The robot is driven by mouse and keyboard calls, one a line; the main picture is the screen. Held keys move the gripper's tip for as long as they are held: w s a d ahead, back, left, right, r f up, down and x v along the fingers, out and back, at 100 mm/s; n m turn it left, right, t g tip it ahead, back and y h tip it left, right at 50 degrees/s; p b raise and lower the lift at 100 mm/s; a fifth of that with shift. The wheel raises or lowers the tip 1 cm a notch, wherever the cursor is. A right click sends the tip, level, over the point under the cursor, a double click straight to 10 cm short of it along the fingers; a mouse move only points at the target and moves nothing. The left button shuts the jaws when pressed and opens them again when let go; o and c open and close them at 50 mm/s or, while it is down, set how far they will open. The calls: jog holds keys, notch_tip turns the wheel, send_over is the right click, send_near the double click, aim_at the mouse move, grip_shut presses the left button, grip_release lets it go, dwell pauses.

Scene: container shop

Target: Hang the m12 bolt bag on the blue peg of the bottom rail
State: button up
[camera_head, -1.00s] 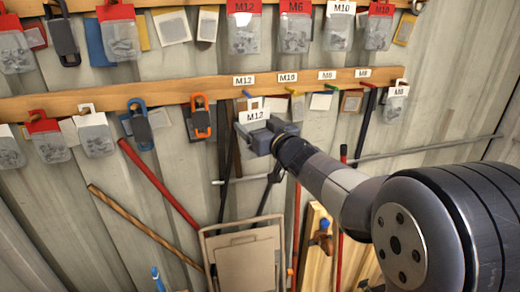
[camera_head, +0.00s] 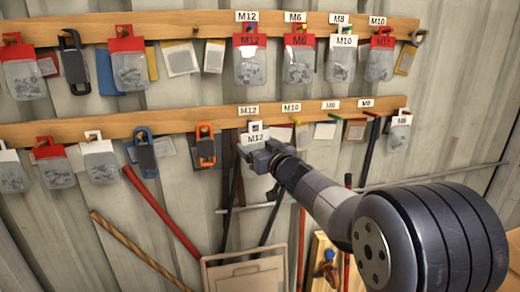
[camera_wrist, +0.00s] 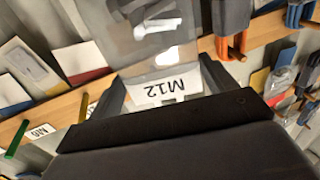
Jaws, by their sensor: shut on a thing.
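My gripper (camera_head: 264,153) is shut on the M12 bolt bag (camera_head: 256,138) by its white header card, which reads M12. In the wrist view the card (camera_wrist: 163,90) sits between the fingers and the clear bag body (camera_wrist: 155,35) with grey bolts extends beyond it. In the head view the bag's body is hidden by my gripper. The bag is in front of the bottom rail (camera_head: 175,119), just below its left M12 label (camera_head: 248,110). The blue peg under that label is mostly covered by the card; I cannot tell whether the card's hole is around it.
Yellow (camera_head: 294,120), green (camera_head: 335,117) and red (camera_head: 371,114) pegs stick out to the right. An orange carabiner (camera_head: 206,146) hangs close on the left. Full bags hang on the top rail (camera_head: 190,31). Long tools and a folding chair (camera_head: 246,270) stand below.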

jog(key=shift+w+d+p+x, duration=0.1)
jog(key=shift+d+p+x, duration=0.1)
jog(key=shift+x, duration=0.8)
jog(key=shift+w+d+p+x, duration=0.1)
jog(key=shift+d+p+x, duration=0.1)
jog(key=shift+x, duration=0.8)
jog(key=shift+w+f, duration=0.4)
jog(key=shift+w, duration=0.3)
jog(key=o, duration=1)
jog(key=b+v, duration=0.2)
jog(key=v, duration=0.8)
jog(key=shift+s, duration=0.35)
jog(key=shift+w+d, duration=0.1)
